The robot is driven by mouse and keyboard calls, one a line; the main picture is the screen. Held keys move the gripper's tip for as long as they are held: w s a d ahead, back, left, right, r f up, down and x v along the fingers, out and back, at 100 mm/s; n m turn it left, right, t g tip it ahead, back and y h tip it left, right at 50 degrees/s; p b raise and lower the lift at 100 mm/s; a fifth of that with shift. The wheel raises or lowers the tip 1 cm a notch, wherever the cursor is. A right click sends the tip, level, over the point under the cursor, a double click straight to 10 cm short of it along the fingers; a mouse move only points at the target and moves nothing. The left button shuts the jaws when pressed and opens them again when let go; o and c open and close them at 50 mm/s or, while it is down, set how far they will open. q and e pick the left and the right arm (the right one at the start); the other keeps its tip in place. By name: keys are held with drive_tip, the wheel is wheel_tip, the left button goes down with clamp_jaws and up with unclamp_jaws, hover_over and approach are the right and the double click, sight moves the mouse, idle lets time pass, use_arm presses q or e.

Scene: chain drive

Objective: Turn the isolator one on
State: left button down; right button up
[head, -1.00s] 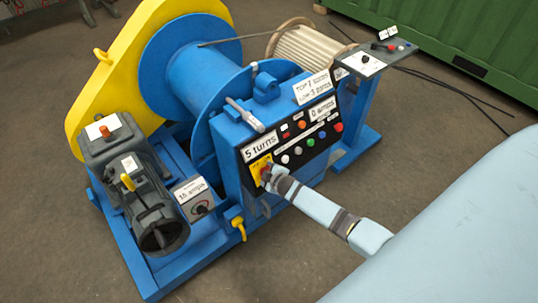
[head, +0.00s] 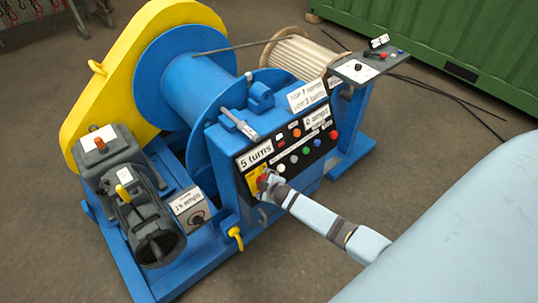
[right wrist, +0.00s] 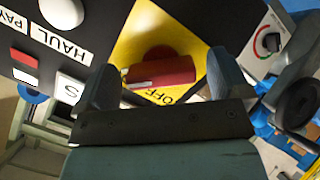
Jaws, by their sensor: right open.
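The isolator is a red rotary handle (right wrist: 160,74) on a yellow plate (right wrist: 185,22), with "OFF" lettering beside it. In the head view the yellow plate (head: 252,182) is at the lower left of the black control panel. My right gripper (right wrist: 163,66) is open, with one finger on each side of the red handle. The handle lies roughly crosswise between the fingers, and I see gaps at its ends. In the head view my right gripper (head: 268,184) is at the plate and partly hides the handle. My left gripper is not in view.
The black panel (head: 286,150) carries several coloured buttons close to the gripper. The blue winch drum (head: 190,80) and yellow guard (head: 100,90) rise behind. The floor in front is clear.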

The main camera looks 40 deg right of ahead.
drive_tip(key=v, duration=1.3)
drive_tip(key=shift+s+r+p, duration=0.25)
drive_tip(key=shift+p, duration=0.1)
